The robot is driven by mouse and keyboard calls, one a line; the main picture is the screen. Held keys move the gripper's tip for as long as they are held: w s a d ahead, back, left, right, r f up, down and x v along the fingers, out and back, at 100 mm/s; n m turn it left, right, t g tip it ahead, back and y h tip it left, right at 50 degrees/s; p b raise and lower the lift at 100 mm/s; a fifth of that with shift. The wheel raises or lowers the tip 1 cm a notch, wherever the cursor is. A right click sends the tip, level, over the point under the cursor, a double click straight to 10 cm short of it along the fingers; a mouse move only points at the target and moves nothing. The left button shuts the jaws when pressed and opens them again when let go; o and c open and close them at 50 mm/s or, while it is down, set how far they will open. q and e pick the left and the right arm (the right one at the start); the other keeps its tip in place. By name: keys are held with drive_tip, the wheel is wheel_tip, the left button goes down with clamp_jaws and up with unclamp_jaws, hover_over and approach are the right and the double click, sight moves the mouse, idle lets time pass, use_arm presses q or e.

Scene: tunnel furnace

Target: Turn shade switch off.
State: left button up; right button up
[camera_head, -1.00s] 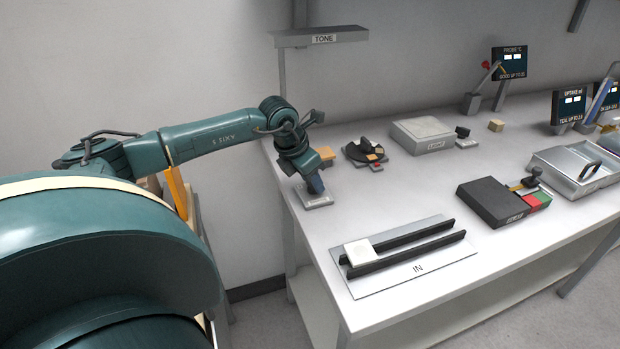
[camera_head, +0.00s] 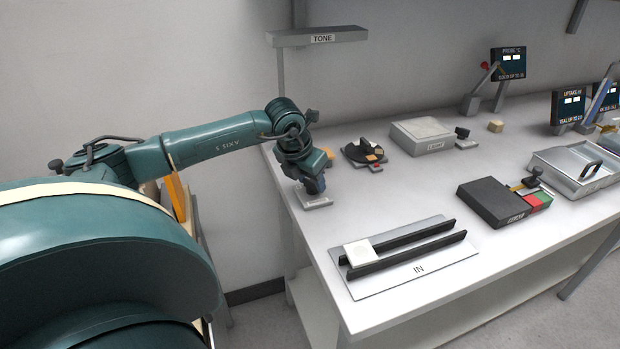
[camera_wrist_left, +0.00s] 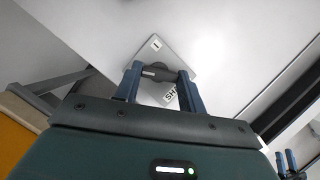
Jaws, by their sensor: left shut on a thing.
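The shade switch is a small pale plate (camera_head: 318,204) near the table's left front edge. In the left wrist view the plate (camera_wrist_left: 182,74) shows an "I" mark at one end and a partly hidden label starting "SH". My left gripper (camera_head: 314,188) reaches down over it. Its two blue fingers (camera_wrist_left: 157,78) are shut on the switch's dark knob (camera_wrist_left: 157,71), which sits between their tips. Two blue finger-like pieces at the lower right of the wrist view look like my right gripper (camera_wrist_left: 287,162); their gap is unclear.
A dark round stand (camera_head: 364,153) with small blocks is right of my left gripper. The "IN" plate (camera_head: 420,270) with two black rails lies nearer the front. A "LIGHT" box (camera_head: 422,136) stands farther back. A "TONE" shelf (camera_head: 318,36) hangs above.

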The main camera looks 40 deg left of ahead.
use_arm(q)
drive_tip(key=o, duration=1)
drive_tip(key=shift+r, duration=0.1)
drive_tip(key=v, duration=1.3)
drive_tip(key=shift+b, duration=0.4)
drive_tip(key=shift+s, duration=0.1)
